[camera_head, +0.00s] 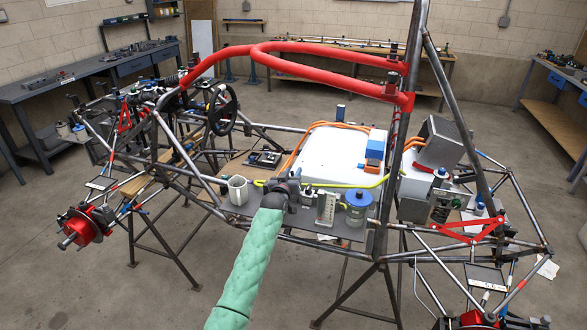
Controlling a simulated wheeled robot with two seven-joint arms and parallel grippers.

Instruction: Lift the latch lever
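A tube chassis of dark steel and red bars fills the middle of the view. No latch lever can be made out for certain. My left arm, in a mint-green sleeve, rises from the bottom edge. My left gripper (282,187) is a small dark shape at its end, over or beside the dark shelf on the chassis's near side. Its fingers are too small and hidden to read. My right gripper is out of view.
A white mug (238,190) stands left of the gripper, and a blue-lidded container (356,207) to its right. A white box (332,152) lies behind. A steering wheel (222,109) and an upright post (405,120) flank the area.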

